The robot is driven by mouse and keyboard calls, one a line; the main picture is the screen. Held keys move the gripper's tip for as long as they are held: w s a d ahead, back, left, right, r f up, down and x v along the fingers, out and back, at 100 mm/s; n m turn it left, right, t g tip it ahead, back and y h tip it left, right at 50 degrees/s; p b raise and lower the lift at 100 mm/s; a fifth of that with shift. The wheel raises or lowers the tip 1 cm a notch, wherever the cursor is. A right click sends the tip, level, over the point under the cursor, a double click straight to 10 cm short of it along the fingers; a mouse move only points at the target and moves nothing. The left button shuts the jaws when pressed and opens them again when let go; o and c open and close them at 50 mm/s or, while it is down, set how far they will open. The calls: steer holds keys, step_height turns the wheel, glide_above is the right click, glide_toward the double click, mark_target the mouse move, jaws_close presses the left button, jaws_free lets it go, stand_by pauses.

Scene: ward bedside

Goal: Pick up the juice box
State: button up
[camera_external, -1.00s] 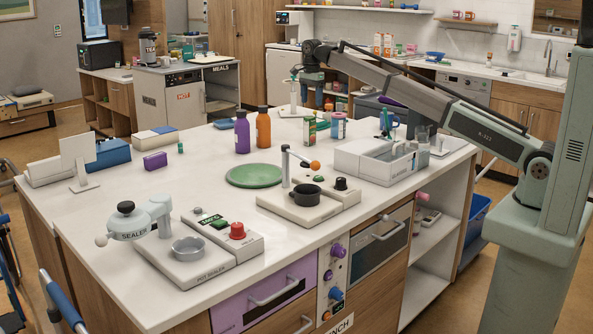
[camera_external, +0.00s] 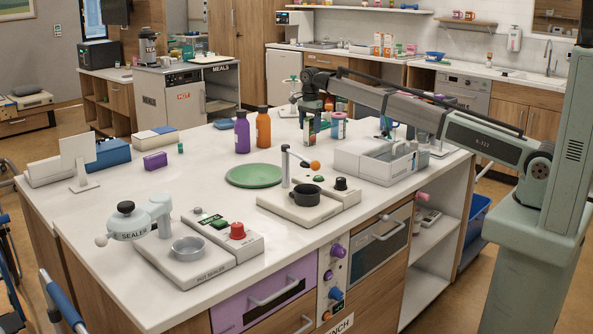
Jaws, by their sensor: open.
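A small upright carton, which looks like the juice box (camera_external: 309,130), stands on the white island top, right of the orange bottle (camera_external: 263,128). My gripper (camera_external: 311,112) points down at the carton's upper part, with the arm reaching in from the right. Its jaws are open. The fingers are small and dark here, and part of the carton is hidden behind them. I cannot tell whether they touch it.
A teal and pink can (camera_external: 339,126) stands close to the carton's right. A purple bottle (camera_external: 242,132) is farther left. A white divided bin (camera_external: 380,160) and a green plate (camera_external: 255,175) sit nearer the front.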

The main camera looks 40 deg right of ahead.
steer(key=shift+c, duration=0.3)
steer(key=c, duration=1.1)
